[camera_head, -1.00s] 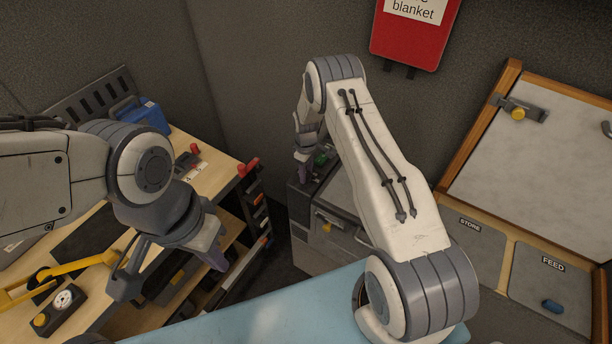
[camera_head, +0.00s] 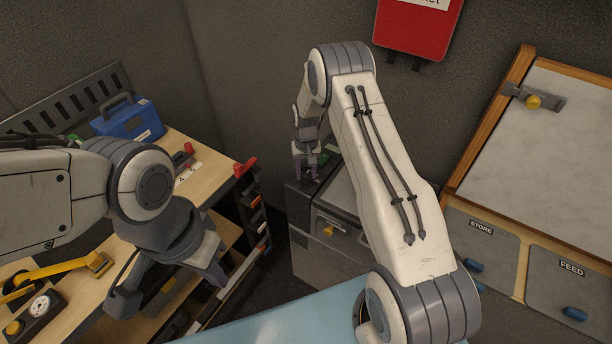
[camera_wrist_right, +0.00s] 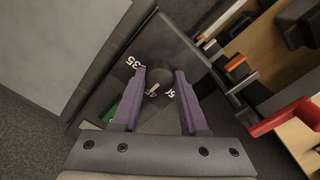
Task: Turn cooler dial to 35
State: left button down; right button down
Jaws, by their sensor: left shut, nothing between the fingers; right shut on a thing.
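The cooler (camera_head: 325,262) is the grey box at the centre of the head view, with a dark control panel on its top left. In the right wrist view the dial (camera_wrist_right: 158,93) is a dark knob with a light pointer mark. The printed label 35 (camera_wrist_right: 133,62) is at its upper left and 15 (camera_wrist_right: 170,93) at its right. My right gripper (camera_wrist_right: 163,73) has its two purple fingers on either side of the dial and is shut on it. In the head view my right gripper (camera_head: 306,174) hides the dial. My left gripper (camera_head: 215,275) is shut and empty, beside the workbench.
A workbench (camera_head: 190,205) at left holds a blue box (camera_head: 128,122) and a gauge block (camera_head: 38,308). A red-handled rack (camera_head: 250,185) stands at its edge, near the cooler. A green thing (camera_wrist_right: 108,115) is close to the dial. STORE and FEED panels (camera_head: 480,228) are at right.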

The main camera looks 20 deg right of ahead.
aim_at(306, 174)
jog(key=m+b, duration=0.2)
jog(key=m, duration=0.4)
jog(key=shift+m, duration=0.3)
jog(key=m, duration=0.3)
jog(key=shift+b, duration=0.4)
jog(key=shift+m, duration=1.9)
jog(key=shift+b, duration=0.3)
jog(key=shift+c, duration=2.2)
grip_release()
notch_tip(306, 174, up, 10)
jog(key=b, duration=0.1)
jog(key=shift+r, duration=0.25)
jog(key=shift+a, duration=0.1)
